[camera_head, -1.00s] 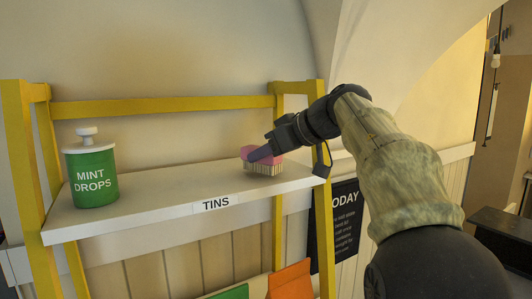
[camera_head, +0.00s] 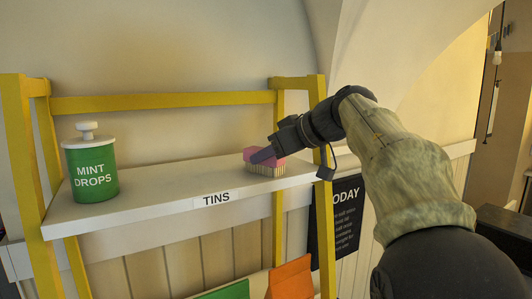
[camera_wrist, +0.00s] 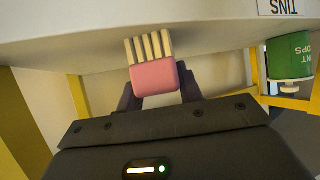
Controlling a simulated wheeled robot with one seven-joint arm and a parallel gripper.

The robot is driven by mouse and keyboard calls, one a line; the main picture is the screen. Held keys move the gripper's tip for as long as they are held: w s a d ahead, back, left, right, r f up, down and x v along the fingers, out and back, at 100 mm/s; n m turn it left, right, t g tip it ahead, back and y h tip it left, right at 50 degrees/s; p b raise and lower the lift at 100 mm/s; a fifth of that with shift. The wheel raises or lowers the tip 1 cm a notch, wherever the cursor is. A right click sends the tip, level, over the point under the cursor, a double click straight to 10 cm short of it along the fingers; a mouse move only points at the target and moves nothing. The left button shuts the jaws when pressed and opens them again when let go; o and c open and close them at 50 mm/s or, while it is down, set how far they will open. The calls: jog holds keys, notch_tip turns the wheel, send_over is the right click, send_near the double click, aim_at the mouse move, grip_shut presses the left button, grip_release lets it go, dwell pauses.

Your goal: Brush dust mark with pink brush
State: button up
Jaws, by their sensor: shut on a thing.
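The pink brush (camera_head: 278,163) with pale bristles is at the right end of the white shelf. My gripper (camera_head: 262,156) is shut on its pink block, reaching in from the right. The bristles point down at the shelf top; whether they touch it I cannot tell. In the wrist view the pink brush (camera_wrist: 155,77) sits between the two dark fingers of my gripper (camera_wrist: 158,98), with its bristles towards the white shelf surface. No dust mark can be made out in either view.
A green tin lettered MINT DROPS (camera_head: 92,170) with a white lid stands at the left of the white shelf (camera_head: 165,182). The yellow frame posts (camera_head: 317,120) rise beside my arm. A TINS label (camera_head: 216,198) is on the front edge. The shelf middle is clear.

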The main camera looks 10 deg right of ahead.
jog(key=shift+s+d, duration=0.2)
jog(key=shift+s, duration=0.35)
jog(key=shift+s+d, duration=0.15)
jog(key=shift+s, duration=0.35)
jog(key=shift+w, duration=0.15)
jog(key=shift+w+a, duration=0.25)
jog(key=shift+w, duration=0.4)
jog(key=shift+w+a, duration=0.25)
jog(key=shift+w, duration=0.4)
jog(key=shift+f, duration=0.1)
jog(key=shift+s, duration=0.1)
jog(key=shift+s+d, duration=0.1)
jog(key=shift+s, duration=0.1)
jog(key=shift+s+d, duration=0.2)
jog(key=shift+s, duration=0.4)
jog(key=shift+s+d, duration=0.2)
jog(key=shift+s, duration=0.35)
